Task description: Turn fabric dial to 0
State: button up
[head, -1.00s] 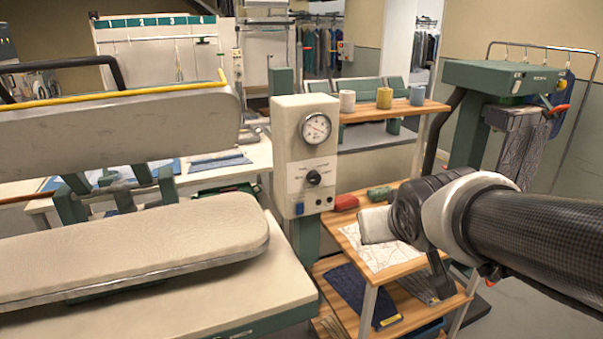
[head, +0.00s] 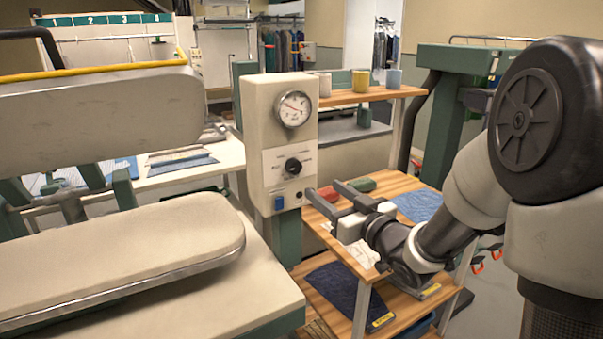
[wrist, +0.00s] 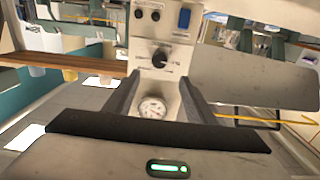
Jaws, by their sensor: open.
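The fabric dial (head: 293,165) is a small black knob on the white plate of a cream control box (head: 262,120). Its setting labels are too small to read. A round gauge (head: 294,109) sits above it and a blue switch (head: 279,203) below. My gripper (head: 327,191) is open and empty, just right of the box and a little lower than the dial, apart from it. In the wrist view, which is upside down, the dial (wrist: 160,57) shows beyond and between the two fingers (wrist: 158,90). Nothing hides the dial.
A padded pressing board (head: 120,255) and the raised upper press (head: 100,110) stand left of the box. A wooden shelf (head: 375,95) with several cups is behind at the right. Red and green rolls (head: 362,185) lie on the lower shelf, close to my gripper.

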aim_at(296, 170)
jog(key=x, duration=1.3)
jog(key=c, duration=1)
jog(key=shift+c, duration=0.2)
jog(key=shift+f+b, duration=0.1)
jog(key=shift+b, duration=0.25)
